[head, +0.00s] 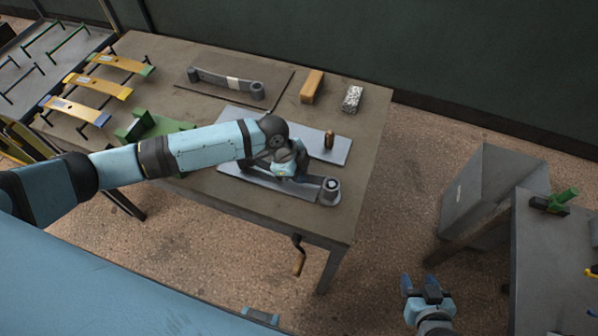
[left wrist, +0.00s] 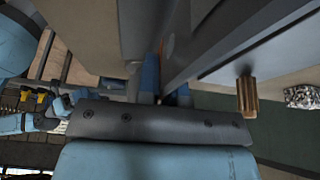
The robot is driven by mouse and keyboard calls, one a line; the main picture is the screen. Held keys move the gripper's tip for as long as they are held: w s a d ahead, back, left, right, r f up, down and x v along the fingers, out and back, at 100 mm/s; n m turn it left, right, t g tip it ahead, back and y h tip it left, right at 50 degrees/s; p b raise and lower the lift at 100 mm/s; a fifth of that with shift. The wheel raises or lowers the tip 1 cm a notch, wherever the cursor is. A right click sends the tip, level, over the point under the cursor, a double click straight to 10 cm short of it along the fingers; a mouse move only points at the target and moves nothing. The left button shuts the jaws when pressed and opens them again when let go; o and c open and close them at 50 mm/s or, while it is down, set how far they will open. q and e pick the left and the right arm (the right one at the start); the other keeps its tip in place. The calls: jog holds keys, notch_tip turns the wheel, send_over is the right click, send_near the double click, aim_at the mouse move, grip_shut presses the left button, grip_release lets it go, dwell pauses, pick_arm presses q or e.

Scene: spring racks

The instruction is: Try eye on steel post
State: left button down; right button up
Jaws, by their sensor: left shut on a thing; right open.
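My left gripper (head: 288,172) is over the front right of the table, shut on a dark grey leaf spring (head: 305,184). The spring's round eye (head: 331,190) is at its right end, low by the pale plate's front edge. I cannot tell whether a steel post is inside the eye. In the left wrist view the held spring (left wrist: 225,38) runs up to the right from the fingers. A brass-coloured post (head: 329,139) stands on the pale plate (head: 338,153), behind the eye; it also shows in the left wrist view (left wrist: 247,97). My right gripper (head: 426,287) is open and empty, away from the table.
Another grey spring (head: 215,78) with a pale label lies on a dark mat at the back. A tan block (head: 312,86) and a silvery crinkled block (head: 352,98) are at the back right. Yellow springs (head: 98,87) lie at the left. A grey bin (head: 490,190) stands right.

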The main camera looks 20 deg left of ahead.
pick_arm(q)
jog(key=shift+f, duration=0.4)
jog(key=c, duration=1.2)
grip_release()
jog(key=shift+s+f, duration=0.1)
jog(key=shift+f, duration=0.05)
jog(key=b+v, duration=0.2)
jog(key=v, duration=1.2)
jog(key=shift+d, duration=0.1)
